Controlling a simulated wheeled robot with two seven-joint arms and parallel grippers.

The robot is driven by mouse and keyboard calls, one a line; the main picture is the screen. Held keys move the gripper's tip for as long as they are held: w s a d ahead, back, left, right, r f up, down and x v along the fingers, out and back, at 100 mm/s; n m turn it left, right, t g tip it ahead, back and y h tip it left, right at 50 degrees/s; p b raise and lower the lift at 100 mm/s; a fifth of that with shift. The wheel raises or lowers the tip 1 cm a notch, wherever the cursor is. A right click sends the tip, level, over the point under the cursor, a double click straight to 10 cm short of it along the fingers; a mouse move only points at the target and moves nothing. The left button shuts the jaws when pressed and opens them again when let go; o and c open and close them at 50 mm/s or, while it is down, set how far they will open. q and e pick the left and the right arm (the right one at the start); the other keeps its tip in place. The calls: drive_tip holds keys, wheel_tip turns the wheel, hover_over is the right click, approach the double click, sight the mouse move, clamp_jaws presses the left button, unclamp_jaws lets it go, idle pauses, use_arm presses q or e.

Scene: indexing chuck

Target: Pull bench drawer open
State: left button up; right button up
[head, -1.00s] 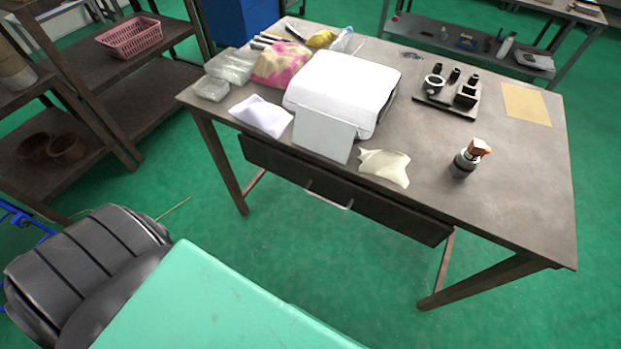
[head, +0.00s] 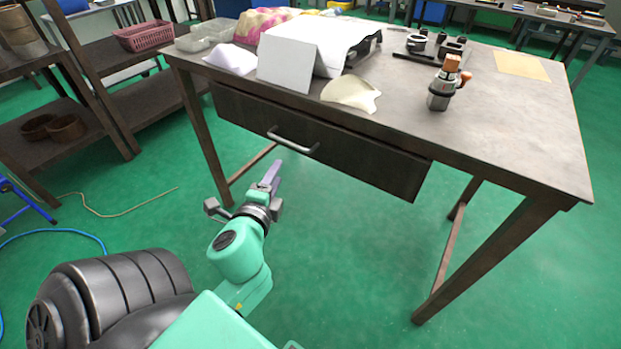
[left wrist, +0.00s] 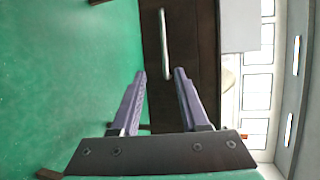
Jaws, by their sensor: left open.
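The bench drawer (head: 345,151) is a dark panel under the front edge of the bench, and it looks shut. Its pale bar handle (head: 291,140) is on the front face, and it also shows in the left wrist view (left wrist: 164,45). My left gripper (head: 271,174) is in front of and below the handle in the head view, apart from it. In the left wrist view its two purple fingers (left wrist: 160,72) are spread and empty, with the handle beyond the tips. My right gripper is in neither view.
The bench top (head: 500,125) holds a chuck-like metal device (head: 440,88), a white box (head: 322,40), a grey card (head: 287,65) and cloths. Shelves (head: 75,95) stand at the left. The green floor in front of the drawer is free apart from my arm.

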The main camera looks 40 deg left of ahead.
use_arm(q)
drive_tip(key=r, duration=0.1)
drive_tip(key=p, duration=0.1)
approach(290, 143)
drive_tip(key=w+a, duration=0.1)
drive_tip(key=w, duration=0.1)
drive_tip(key=x, duration=0.5)
drive_tip(key=f+x, duration=0.1)
drive_tip(key=x, duration=0.2)
drive_tip(key=shift+w+a, duration=0.15)
drive_tip(key=shift+a, duration=0.05)
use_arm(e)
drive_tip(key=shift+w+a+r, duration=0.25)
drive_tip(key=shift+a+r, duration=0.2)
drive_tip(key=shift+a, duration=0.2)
use_arm(q)
clamp_jaws()
